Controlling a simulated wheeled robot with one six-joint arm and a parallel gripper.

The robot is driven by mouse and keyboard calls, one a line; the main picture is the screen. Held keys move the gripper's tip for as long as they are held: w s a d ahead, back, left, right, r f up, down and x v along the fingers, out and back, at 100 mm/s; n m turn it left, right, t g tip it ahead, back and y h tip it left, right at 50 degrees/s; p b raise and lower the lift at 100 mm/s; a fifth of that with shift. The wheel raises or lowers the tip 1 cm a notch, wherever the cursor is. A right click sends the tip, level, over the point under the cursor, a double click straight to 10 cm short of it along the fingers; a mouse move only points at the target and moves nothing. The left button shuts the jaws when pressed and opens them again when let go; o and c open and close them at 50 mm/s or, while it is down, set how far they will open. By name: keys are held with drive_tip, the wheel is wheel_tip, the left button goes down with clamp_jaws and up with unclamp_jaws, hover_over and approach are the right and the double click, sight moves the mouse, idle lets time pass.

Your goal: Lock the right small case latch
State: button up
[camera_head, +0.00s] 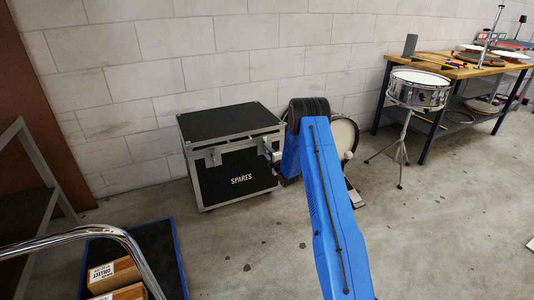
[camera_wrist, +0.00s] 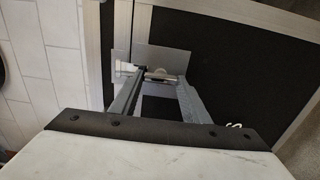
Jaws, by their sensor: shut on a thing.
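The black case (camera_head: 242,178) with silver edges and the word SPARES stands on the floor by the wall, with its lid down. Its right latch is on the front near the right corner, mostly hidden by my gripper (camera_head: 274,156) in the head view. In the wrist view the grey latch plate (camera_wrist: 172,58) sits across the seam between the silver rails. My gripper (camera_wrist: 156,78) is at the plate, its two fingers shut on the small metal latch part (camera_wrist: 160,74) between them. The left latch (camera_head: 213,157) is in plain view, clear of my gripper.
A drum (camera_head: 343,138) stands just right of the case, partly behind my arm. A snare drum (camera_head: 418,92) on a stand and a workbench (camera_head: 450,70) are farther right. A blue-edged cart (camera_head: 180,262) with cardboard boxes is at front left. The floor before the case is clear.

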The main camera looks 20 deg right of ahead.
drive_tip(key=shift+a+f, duration=0.1)
drive_tip(key=o, duration=1)
drive_tip(key=shift+o, duration=0.2)
drive_tip(key=s, duration=1.7)
drive_tip(key=shift+s, duration=0.25)
